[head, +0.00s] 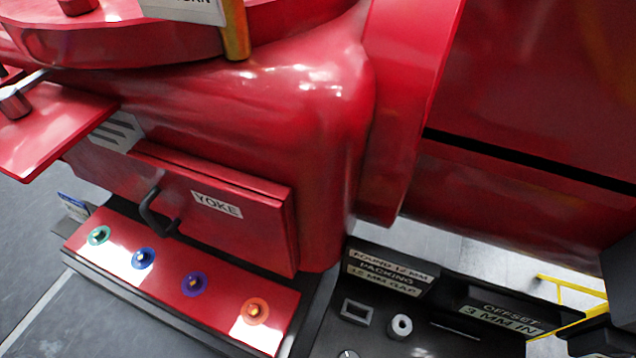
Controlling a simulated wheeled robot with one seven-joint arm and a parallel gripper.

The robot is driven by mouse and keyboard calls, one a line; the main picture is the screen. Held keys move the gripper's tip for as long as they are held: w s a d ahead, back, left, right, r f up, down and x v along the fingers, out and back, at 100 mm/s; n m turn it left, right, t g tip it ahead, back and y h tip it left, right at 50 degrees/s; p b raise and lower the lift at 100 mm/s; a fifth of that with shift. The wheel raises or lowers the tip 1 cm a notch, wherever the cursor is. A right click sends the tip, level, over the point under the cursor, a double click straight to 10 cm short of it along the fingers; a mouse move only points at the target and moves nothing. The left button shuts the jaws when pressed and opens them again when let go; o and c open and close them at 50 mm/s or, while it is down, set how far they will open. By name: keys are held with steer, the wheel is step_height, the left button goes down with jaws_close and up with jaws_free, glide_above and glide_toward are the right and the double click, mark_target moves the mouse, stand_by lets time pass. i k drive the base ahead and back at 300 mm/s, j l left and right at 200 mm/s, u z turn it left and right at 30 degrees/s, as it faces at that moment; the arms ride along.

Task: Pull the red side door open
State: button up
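The red side door (240,228) is a flat panel on the side of the large red housing, left of the picture's middle. It carries a white label reading YOKE (216,205) and a black bar handle (150,210) near its left side. The door stands proud of the housing and looks closed against it, with no gap or inside showing. Nothing touches the handle. My gripper is not in this view.
Below the door is a sloped red panel (215,308) with several coloured round knobs. A red flap (50,128) juts out at the left. A dark tray (415,338) with labelled slots is at the bottom right, near yellow rails (570,285). Grey floor (28,240) is clear at left.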

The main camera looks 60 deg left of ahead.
mark_target(252, 227)
steer(key=u, duration=1.65)
steer(key=k+j+u, duration=0.1)
steer(key=k+u, duration=0.25)
steer(key=k+j+u, duration=0.3)
steer(key=k+l, duration=0.1)
